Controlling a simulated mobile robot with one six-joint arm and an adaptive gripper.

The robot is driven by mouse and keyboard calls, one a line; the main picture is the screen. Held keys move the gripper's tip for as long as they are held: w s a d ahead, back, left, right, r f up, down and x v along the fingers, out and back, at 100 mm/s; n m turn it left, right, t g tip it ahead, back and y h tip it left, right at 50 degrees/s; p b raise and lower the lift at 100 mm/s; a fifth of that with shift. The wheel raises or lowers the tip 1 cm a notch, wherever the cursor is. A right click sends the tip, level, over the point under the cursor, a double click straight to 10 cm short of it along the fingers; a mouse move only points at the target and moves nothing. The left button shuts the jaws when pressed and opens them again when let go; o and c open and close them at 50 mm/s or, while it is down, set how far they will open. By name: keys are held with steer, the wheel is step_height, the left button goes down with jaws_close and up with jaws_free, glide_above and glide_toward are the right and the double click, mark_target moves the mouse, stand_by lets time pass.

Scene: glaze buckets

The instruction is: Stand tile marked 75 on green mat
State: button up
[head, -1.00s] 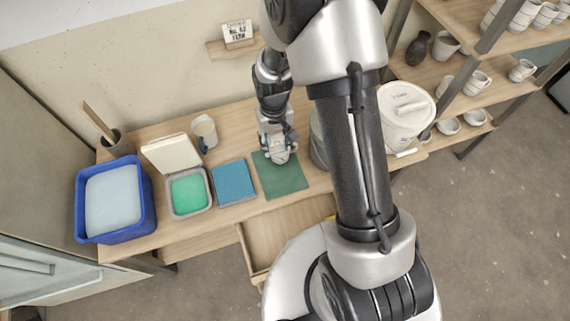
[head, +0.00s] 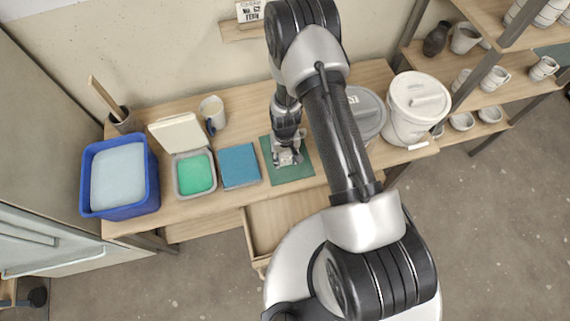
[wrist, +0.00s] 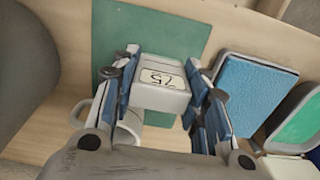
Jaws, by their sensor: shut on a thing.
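The tile marked 75 (wrist: 160,88) is a small pale grey block with a white label that reads upside down in the wrist view. My gripper (wrist: 158,95) is shut on it, with a blue-padded finger on each side. In the head view my gripper (head: 287,157) is over the green mat (head: 298,174), and the tile is mostly hidden there. The green mat also shows behind the tile in the wrist view (wrist: 130,35). I cannot tell whether the tile touches the mat.
A mug (head: 211,108) stands behind. Lidded buckets (head: 415,105) stand right. An open drawer (head: 262,245) juts out below.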

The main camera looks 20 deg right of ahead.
mark_target(285, 164)
steer(key=shift+f+b, duration=0.5)
steer(key=shift+f, duration=1.95)
steer(key=shift+f, duration=0.1)
steer(key=shift+f, duration=0.15)
steer(key=o, duration=1.1)
steer(key=shift+r, duration=0.25)
